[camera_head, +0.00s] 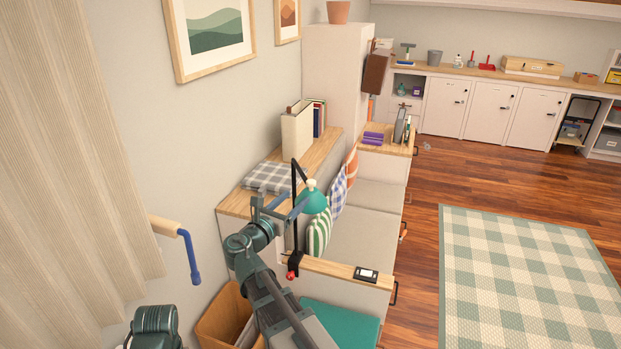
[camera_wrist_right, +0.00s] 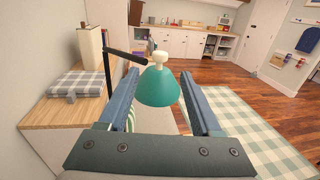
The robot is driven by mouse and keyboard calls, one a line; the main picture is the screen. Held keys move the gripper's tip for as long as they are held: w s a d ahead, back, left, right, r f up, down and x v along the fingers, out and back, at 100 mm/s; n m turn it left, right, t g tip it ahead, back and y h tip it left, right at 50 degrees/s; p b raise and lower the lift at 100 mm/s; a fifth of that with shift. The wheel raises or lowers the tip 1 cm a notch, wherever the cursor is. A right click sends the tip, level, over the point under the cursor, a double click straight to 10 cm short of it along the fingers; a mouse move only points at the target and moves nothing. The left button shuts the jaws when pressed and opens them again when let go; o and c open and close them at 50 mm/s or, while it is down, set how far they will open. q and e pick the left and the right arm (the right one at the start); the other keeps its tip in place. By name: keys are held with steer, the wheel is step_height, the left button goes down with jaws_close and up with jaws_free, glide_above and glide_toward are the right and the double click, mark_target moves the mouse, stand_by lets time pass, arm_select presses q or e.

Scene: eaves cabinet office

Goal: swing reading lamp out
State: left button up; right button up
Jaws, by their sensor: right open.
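The reading lamp has a teal shade (camera_head: 313,199) with a cream cap, on a thin black jointed arm and post. The post is clamped by a red knob (camera_head: 293,270) at the bench end. My right gripper (camera_head: 287,205) is open, just left of the shade in the head view. In the right wrist view the lamp shade (camera_wrist_right: 159,88) appears between the two open fingers of the right gripper (camera_wrist_right: 158,76), with no clear contact. The lamp's black arm runs left from the cap to the post. My left gripper is not in view.
A wooden-topped cabinet (camera_head: 232,203) with a folded checked cloth (camera_head: 268,177) and upright books (camera_head: 297,130) stands behind the lamp. A small black device (camera_head: 367,274) sits on the bench ledge.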

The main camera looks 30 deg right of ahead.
mark_target(313, 181)
steer(key=x, duration=1.3)
steer(key=shift+w+d, duration=0.1)
steer(key=shift+d, duration=0.1)
jaws_close()
stand_by(0.9)
